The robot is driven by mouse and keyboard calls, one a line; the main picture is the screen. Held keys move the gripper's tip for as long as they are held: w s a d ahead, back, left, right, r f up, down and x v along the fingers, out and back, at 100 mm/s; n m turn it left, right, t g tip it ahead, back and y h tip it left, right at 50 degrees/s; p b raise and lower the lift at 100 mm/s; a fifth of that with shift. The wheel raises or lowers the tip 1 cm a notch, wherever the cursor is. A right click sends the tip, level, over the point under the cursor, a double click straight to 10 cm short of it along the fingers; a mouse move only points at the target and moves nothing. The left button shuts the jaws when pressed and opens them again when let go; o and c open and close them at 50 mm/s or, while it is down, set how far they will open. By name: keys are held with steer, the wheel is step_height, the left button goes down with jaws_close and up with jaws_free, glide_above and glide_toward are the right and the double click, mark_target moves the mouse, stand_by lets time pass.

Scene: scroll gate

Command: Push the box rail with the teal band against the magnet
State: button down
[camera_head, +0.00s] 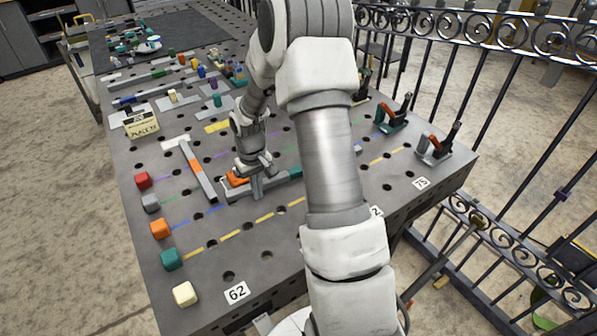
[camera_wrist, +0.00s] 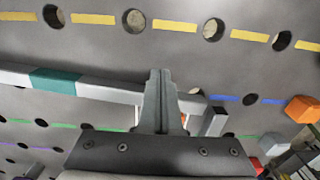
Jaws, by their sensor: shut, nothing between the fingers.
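The box rail with the teal band lies flat on the table; its teal band (camera_head: 293,174) shows right of my gripper. In the wrist view the grey rail (camera_wrist: 105,90) runs across, with the teal band (camera_wrist: 55,81) at left. My gripper (camera_head: 257,193) is shut and empty, pointing down at the rail's near side. In the wrist view its fingertips (camera_wrist: 160,74) overlap the rail, toward the yellow dashes; I cannot tell whether they touch it. A short grey piece with a dark end (camera_wrist: 216,121) is at the rail's right. I cannot identify the magnet for certain.
A rail with an orange band (camera_head: 197,168) lies left of my gripper. An orange part (camera_head: 236,180) shows beside the gripper. Red (camera_head: 142,180), orange (camera_head: 160,228) and teal (camera_head: 171,259) cubes line the left edge. Clamps (camera_head: 437,147) stand at right. The near table is mostly clear.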

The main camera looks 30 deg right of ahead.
steer(key=shift+f+b, duration=0.7)
steer(key=shift+f, duration=0.25)
steer(key=shift+r, duration=0.25)
stand_by(0.4)
steer(key=shift+w, duration=0.15)
stand_by(0.3)
steer(key=shift+w, duration=1.25)
steer(key=shift+r, duration=0.1)
steer(key=shift+s, duration=1.3)
